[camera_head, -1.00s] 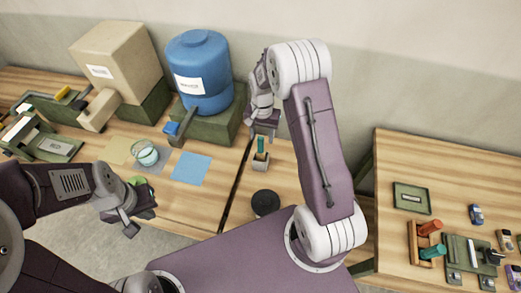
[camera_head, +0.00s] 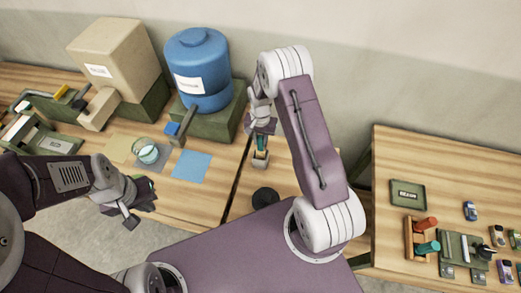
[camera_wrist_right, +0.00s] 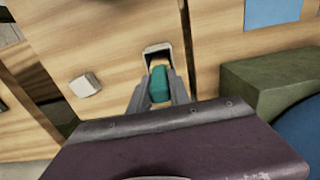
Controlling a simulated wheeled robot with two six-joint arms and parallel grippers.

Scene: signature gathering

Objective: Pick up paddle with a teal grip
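The paddle's teal grip (camera_head: 261,143) stands upright in a small pale holder (camera_head: 260,160) near the table's dark seam. My right gripper (camera_head: 261,129) is directly above and around it. In the right wrist view the teal grip (camera_wrist_right: 160,84) sits between the two fingers of my right gripper (camera_wrist_right: 159,82). The fingers lie close on both sides; I cannot tell whether they press on it. The paddle's lower part is hidden in the holder (camera_wrist_right: 158,50). My left gripper (camera_head: 140,203) is low at the left, its fingers apart, over the table's front edge.
A blue barrel (camera_head: 197,52) and a beige box (camera_head: 118,55) stand at the back left. A black round object (camera_head: 265,197) is in front of the holder. A blue sheet (camera_head: 191,167) and a glass bowl (camera_head: 147,153) lie left. A second table (camera_head: 385,165) at right holds red and teal-handled items.

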